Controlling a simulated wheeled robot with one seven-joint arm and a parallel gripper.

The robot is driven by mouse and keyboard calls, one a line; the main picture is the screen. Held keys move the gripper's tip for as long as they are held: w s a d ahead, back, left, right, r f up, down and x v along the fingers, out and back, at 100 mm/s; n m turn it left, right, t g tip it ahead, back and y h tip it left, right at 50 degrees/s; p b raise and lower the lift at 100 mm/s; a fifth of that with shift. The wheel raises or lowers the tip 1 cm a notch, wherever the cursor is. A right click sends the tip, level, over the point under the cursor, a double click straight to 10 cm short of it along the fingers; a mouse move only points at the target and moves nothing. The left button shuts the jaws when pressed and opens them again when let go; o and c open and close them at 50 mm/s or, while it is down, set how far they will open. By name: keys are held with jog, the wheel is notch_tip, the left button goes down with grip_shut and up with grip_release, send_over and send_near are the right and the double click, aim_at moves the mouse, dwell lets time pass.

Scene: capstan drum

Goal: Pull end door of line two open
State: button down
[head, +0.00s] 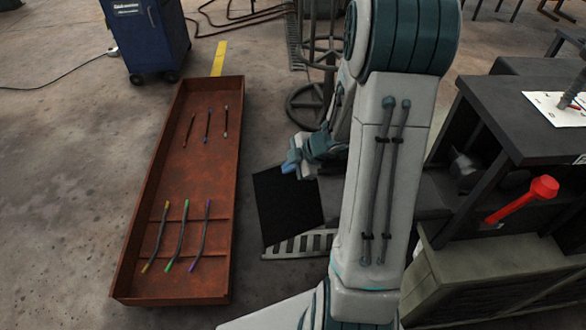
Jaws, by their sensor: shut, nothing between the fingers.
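My gripper (291,163) shows at the middle of the head view, at the end of my arm, with its blue fingertips together and empty. A flat black square panel (287,207) lies just below it in the picture, at the left of the dark machine (512,128). I cannot tell whether this panel is the end door of line two, and no line number is readable. I see no contact between the fingertips and the panel. My arm hides much of the machine's left side.
A long rusty tray (222,250) with several thin coloured-tipped rods lies on the floor at left. A blue cabinet (150,38) on wheels stands behind it. A red handle (522,200) sticks out from the machine at right. A slatted grille (305,245) lies below the panel.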

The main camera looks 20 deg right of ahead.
aim_at(269, 179)
jog(key=b+x, duration=0.2)
jog(key=x, duration=0.4)
jog(key=shift+b, duration=0.35)
